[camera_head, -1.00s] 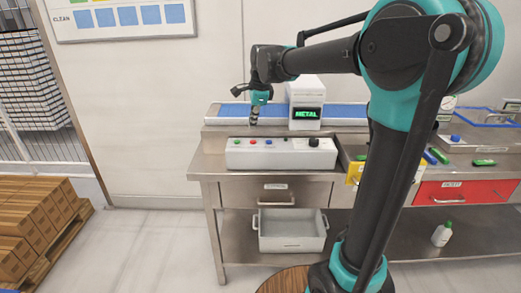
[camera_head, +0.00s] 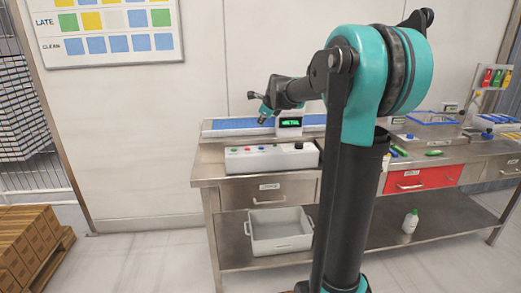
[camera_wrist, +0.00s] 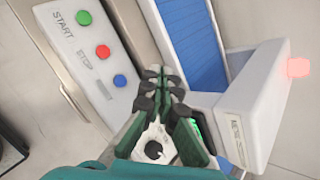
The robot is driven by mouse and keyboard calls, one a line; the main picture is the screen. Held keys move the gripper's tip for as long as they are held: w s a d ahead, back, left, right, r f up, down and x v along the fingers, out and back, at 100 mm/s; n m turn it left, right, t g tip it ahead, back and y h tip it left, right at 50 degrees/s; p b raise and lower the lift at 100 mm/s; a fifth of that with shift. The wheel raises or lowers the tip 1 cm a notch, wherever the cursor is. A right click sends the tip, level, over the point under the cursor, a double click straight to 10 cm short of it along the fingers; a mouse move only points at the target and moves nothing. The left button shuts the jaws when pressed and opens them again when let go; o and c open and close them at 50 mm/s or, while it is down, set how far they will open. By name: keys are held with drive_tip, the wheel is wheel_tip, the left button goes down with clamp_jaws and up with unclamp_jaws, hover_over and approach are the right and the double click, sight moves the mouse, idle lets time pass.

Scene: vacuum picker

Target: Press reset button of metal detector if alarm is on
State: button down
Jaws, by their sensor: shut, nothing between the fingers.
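The white control box (camera_head: 262,160) sits on the steel bench. In the wrist view it carries a green START button (camera_wrist: 84,18), a red STOP button (camera_wrist: 103,51) and a blue button (camera_wrist: 120,80) whose label is too blurred to read. The metal detector (camera_head: 289,123) straddles a blue conveyor, its screen showing green "METAL". In the wrist view a red light (camera_wrist: 298,67) glows on the detector housing (camera_wrist: 255,105). My gripper (camera_wrist: 162,72) is shut and empty, above and apart from the bench between the blue button and the detector. In the head view it hangs near the conveyor (camera_head: 262,118).
A grey bin (camera_head: 281,235) sits on the shelf under the bench. A white bottle (camera_head: 410,221) stands on that shelf. A red drawer (camera_head: 424,178) is at right. Stacked boxes (camera_head: 30,240) are at left. Floor before the bench is clear.

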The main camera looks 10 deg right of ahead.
sight(262, 148)
drive_tip(key=shift+f, duration=4.4)
drive_tip(key=shift+f, duration=0.4)
drive_tip(key=shift+f, duration=0.4)
drive_tip(key=shift+r, duration=0.8)
drive_tip(key=shift+r, duration=2.5)
